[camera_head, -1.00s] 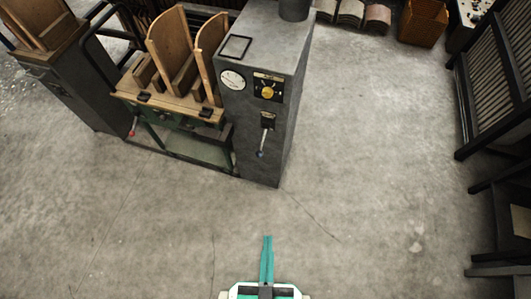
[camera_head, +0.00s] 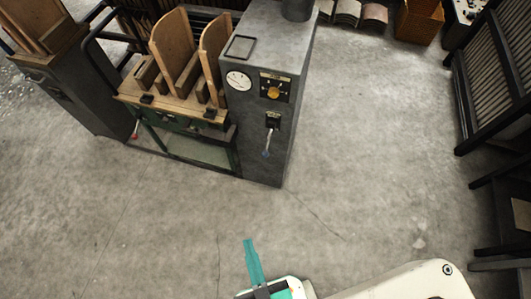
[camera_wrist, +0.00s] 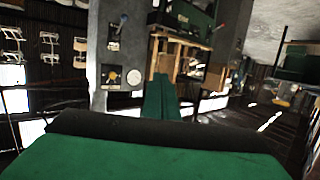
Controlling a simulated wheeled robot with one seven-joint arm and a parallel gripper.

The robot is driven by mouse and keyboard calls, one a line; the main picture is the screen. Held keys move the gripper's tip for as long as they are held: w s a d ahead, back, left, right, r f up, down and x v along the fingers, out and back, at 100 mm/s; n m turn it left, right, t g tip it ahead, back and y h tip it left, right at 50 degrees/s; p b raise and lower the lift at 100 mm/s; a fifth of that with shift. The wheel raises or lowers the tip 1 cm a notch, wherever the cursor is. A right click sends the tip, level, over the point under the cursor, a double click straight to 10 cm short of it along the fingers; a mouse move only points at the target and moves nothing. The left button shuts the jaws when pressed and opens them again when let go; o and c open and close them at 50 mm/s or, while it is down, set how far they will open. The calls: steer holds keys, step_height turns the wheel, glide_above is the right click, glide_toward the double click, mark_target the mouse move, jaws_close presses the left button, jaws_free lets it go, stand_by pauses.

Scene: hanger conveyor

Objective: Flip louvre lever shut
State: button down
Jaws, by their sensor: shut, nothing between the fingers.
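The louvre lever (camera_head: 266,145) is a short metal handle with a bluish tip, hanging down from a small dark plate on the front of the grey cabinet (camera_head: 260,165). It also shows in the wrist view as a small lever (camera_wrist: 119,26) near the top, where the cabinet appears upside down. My gripper (camera_head: 249,243) has green fingers pressed together with nothing between them. It is over the floor in front of the cabinet, well apart from the lever. The fingers also show in the wrist view (camera_wrist: 160,80).
The cabinet bears a round gauge (camera_head: 238,81) and a yellow knob (camera_head: 273,92) above the lever. A wooden-topped bench (camera_head: 170,110) with upright boards adjoins its left side. Dark slatted racks (camera_head: 495,85) stand at the right. The floor before the cabinet is clear.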

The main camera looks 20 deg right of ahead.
steer(key=shift+f, duration=0.1)
steer(key=w+d+f+m+g, duration=0.2)
steer(key=w+d+f+m, duration=0.15)
steer(key=f, duration=0.65)
steer(key=w+d+f+m+g, duration=0.25)
steer(key=w+f+m, duration=0.25)
steer(key=f, duration=0.4)
steer(key=w+d+f+m+g, duration=0.1)
steer(key=w+d+f+m, duration=0.35)
steer(key=f, duration=0.55)
steer(key=w+d+r+m+t+y, duration=0.25)
steer(key=w+d+r+y, duration=0.2)
steer(key=w+d, duration=0.7)
steer(key=w+d+r+m+t+y, duration=0.1)
steer(key=w+d+r+y, duration=0.2)
steer(key=r, duration=0.4)
steer(key=shift+d, duration=0.45)
steer(key=shift+w, duration=0.15)
